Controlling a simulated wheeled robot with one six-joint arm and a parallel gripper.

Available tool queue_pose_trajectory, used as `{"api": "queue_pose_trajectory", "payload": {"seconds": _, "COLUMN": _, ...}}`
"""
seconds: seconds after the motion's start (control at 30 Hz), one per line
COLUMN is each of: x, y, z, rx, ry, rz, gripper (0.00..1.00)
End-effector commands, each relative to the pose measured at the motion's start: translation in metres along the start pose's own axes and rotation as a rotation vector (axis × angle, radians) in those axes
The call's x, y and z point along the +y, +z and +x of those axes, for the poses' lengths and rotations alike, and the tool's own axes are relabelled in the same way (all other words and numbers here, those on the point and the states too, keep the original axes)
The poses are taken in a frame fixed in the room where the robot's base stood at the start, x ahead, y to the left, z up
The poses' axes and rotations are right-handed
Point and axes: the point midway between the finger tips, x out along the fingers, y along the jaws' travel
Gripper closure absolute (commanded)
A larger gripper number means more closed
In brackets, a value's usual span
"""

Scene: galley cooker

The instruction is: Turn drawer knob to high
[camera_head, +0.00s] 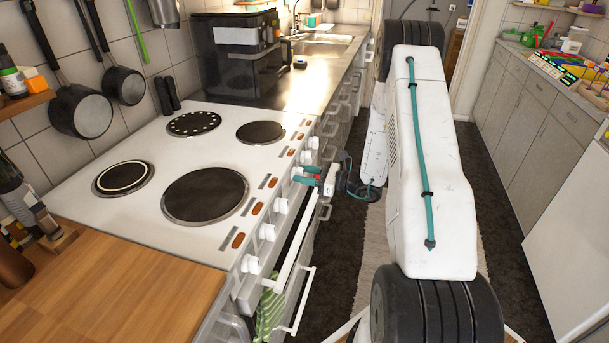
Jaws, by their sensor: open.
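The white cooker (150,228) stands at left with several white knobs along its front edge. One knob (250,264) is at the near end, and others (267,232) (281,206) follow toward the far end. I cannot read their settings or tell which one is the drawer knob. My gripper (306,175) is small in the view, with teal and red parts, and points left at the cooker front. Its jaws are open beside a knob (296,172) near the middle of the row. I cannot tell whether it touches that knob.
Below the knobs, white handle bars (299,300) stick out, with a green striped towel (268,315) hanging there. A wooden worktop (130,292) is at near left. Counters (530,110) line the right. The floor aisle between is partly covered by my arm.

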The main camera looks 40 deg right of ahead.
Motion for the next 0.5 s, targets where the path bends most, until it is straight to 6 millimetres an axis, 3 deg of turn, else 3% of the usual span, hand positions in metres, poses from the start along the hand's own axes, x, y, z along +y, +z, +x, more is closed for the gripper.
{"api": "queue_pose_trajectory", "payload": {"seconds": 0.1, "x": 0.0000, "y": 0.0000, "z": -0.0002, "rx": 0.000, "ry": 0.000, "rz": 0.000, "gripper": 0.59}}
{"api": "queue_pose_trajectory", "payload": {"seconds": 0.2, "x": 0.0000, "y": 0.0001, "z": -0.0003, "rx": 0.000, "ry": 0.000, "rz": 0.000, "gripper": 0.87}}
{"api": "queue_pose_trajectory", "payload": {"seconds": 0.23, "x": 0.0000, "y": 0.0001, "z": -0.0004, "rx": 0.000, "ry": 0.000, "rz": 0.000, "gripper": 0.91}}
{"api": "queue_pose_trajectory", "payload": {"seconds": 0.5, "x": 0.0002, "y": 0.0001, "z": -0.0007, "rx": 0.000, "ry": 0.001, "rz": 0.016, "gripper": 0.91}}
